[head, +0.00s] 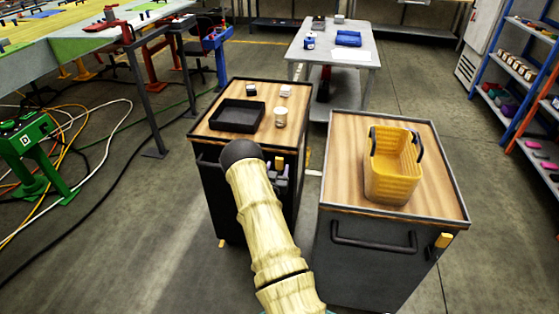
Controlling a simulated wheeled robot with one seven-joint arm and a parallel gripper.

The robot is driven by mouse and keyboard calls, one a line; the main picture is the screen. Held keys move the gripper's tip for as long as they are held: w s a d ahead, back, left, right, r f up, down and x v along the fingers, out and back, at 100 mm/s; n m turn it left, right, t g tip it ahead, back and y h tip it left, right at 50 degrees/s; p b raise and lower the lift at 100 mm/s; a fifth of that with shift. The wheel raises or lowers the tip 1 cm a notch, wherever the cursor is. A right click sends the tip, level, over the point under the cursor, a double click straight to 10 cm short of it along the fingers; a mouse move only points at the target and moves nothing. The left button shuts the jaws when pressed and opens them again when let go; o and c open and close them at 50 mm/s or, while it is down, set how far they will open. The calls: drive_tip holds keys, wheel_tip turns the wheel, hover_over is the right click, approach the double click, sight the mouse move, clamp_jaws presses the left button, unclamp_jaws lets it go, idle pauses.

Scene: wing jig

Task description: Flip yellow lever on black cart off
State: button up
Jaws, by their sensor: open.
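The black cart (208,185) stands in the middle of the head view, with a wooden top and a dark rim. A small yellow lever (280,162) shows on its front, near the upper right corner. My pale arm rises from the bottom and covers much of the cart's front. My gripper (282,172) shows only partly, as a small grey-purple shape beside the arm at the lever. It is open; the arm hides part of it. I cannot tell whether it touches the lever, and the lever's exact tilt is too small to read.
A grey cart (345,262) stands close on the right, with its own yellow lever (444,240) and a yellow basket (392,165). A black tray (237,130) and a cup (281,117) stand on the black cart. Cables (100,160) lie on the floor at left.

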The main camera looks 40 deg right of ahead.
sight(279, 162)
drive_tip(key=shift+x, duration=2.4)
clamp_jaws()
